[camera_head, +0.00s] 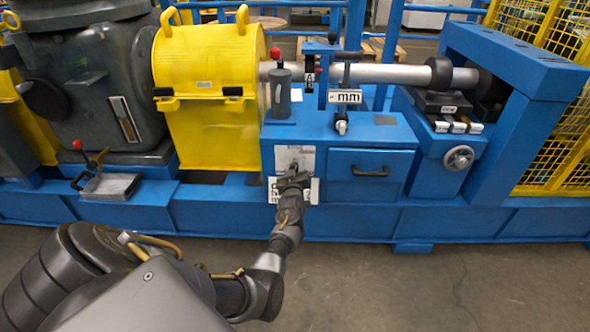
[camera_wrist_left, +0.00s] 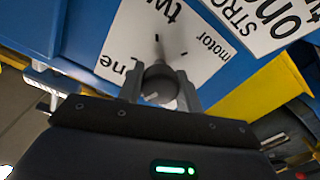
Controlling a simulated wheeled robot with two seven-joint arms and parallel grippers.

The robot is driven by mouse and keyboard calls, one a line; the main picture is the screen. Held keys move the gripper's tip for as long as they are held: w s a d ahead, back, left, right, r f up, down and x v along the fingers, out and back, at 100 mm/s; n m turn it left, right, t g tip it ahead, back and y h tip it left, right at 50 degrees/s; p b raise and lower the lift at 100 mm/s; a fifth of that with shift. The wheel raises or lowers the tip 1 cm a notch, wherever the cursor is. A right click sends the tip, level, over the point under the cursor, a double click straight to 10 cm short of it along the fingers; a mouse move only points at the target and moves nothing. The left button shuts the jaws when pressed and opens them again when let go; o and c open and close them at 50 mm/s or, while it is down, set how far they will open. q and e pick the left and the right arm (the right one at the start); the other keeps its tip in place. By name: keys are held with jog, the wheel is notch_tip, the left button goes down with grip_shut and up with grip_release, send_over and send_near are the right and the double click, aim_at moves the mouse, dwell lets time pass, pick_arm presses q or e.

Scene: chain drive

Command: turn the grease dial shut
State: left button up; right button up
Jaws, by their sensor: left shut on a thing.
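The dial is a small dark round knob (camera_wrist_left: 160,84) on a white plate (camera_wrist_left: 205,62) printed with black marks and words, among them "motor". The plate (camera_head: 290,152) is on the front of the blue cabinet in the head view. My left gripper (camera_wrist_left: 160,90) has a finger on each side of the knob and is shut on it. In the head view the gripper (camera_head: 292,180) hides the knob. A pale mark shows on the knob, but I cannot tell which label it points at. My right gripper is not in view.
A second white lettered plate (camera_head: 313,192) is just below the dial plate. A drawer (camera_head: 370,165) with a dark handle is to the right, and a yellow housing (camera_head: 207,75) is up left. A handwheel (camera_head: 458,158) is farther right. The floor in front is clear.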

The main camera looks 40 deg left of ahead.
pick_arm(q)
jog(key=n, duration=0.3)
jog(key=shift+d, duration=0.1)
jog(key=shift+w+n, duration=0.1)
jog(key=shift+n, duration=0.6)
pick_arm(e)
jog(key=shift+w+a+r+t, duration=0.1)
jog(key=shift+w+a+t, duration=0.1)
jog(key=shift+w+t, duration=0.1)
pick_arm(q)
jog(key=shift+d, duration=0.1)
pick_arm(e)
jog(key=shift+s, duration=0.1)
pick_arm(q)
jog(key=o, duration=1)
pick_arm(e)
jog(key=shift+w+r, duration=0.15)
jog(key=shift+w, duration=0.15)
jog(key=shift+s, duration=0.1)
